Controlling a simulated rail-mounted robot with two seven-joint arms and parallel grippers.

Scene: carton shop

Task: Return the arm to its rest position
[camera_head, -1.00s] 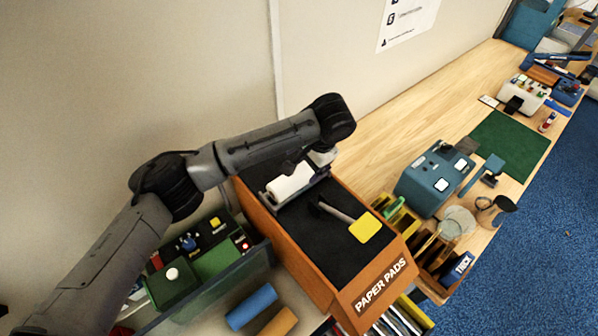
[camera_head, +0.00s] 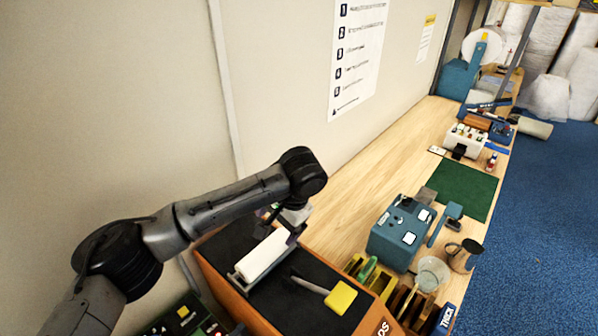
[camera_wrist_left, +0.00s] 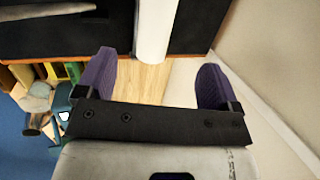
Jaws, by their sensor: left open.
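My left gripper (camera_head: 281,222) hangs from the arm that comes in from the left. It is above the far end of a white roller (camera_head: 263,255) in a grey holder. In the left wrist view my left gripper's purple fingers (camera_wrist_left: 158,82) stand wide apart with nothing gripped between them. The white roller (camera_wrist_left: 155,28) shows beyond the fingertips there; I cannot tell whether they touch it. My right gripper is not in view.
The roller lies in an orange box (camera_head: 222,283) with a black lining, beside a tool with a yellow head (camera_head: 340,297). A blue-grey machine (camera_head: 402,232), a glass dish (camera_head: 432,273) and a metal jug (camera_head: 464,256) stand right. A green mat (camera_head: 462,189) lies farther back.

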